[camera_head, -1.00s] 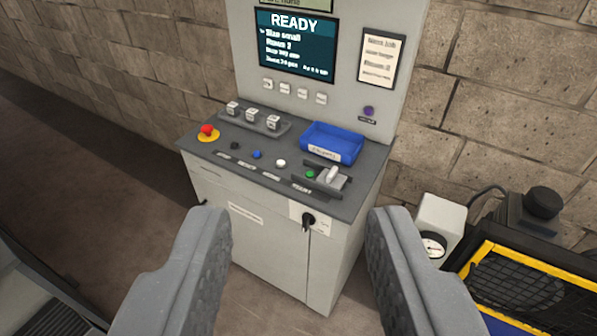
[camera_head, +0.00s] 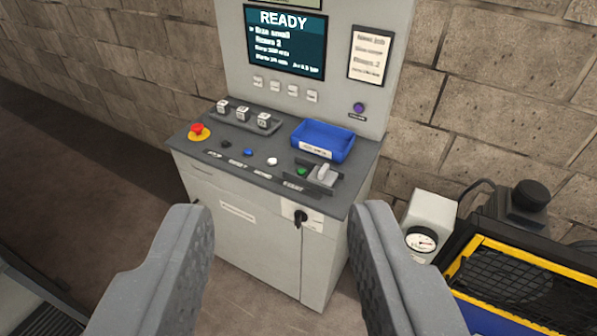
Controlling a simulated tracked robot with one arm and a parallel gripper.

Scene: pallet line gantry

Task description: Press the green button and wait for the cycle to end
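The green button (camera_head: 301,171) sits on the sloped top of the grey control console (camera_head: 262,243), at the right end of a row of buttons. A grey guard or slide with a light knob (camera_head: 323,175) stands just right of it. The screen (camera_head: 286,40) above reads READY, with smaller lines below that are hard to read. My gripper (camera_head: 279,240) is open and empty. Its two grey fingers stand wide apart in the foreground, short of the console, with the console front showing between them.
The console top also bears a red emergency stop (camera_head: 199,131), black, blue (camera_head: 248,152) and white buttons, a rack of white cubes (camera_head: 243,116) and a blue bin (camera_head: 323,140). A gauge box (camera_head: 429,225) and a yellow-edged mesh unit (camera_head: 520,270) stand at the right. Bare floor lies left.

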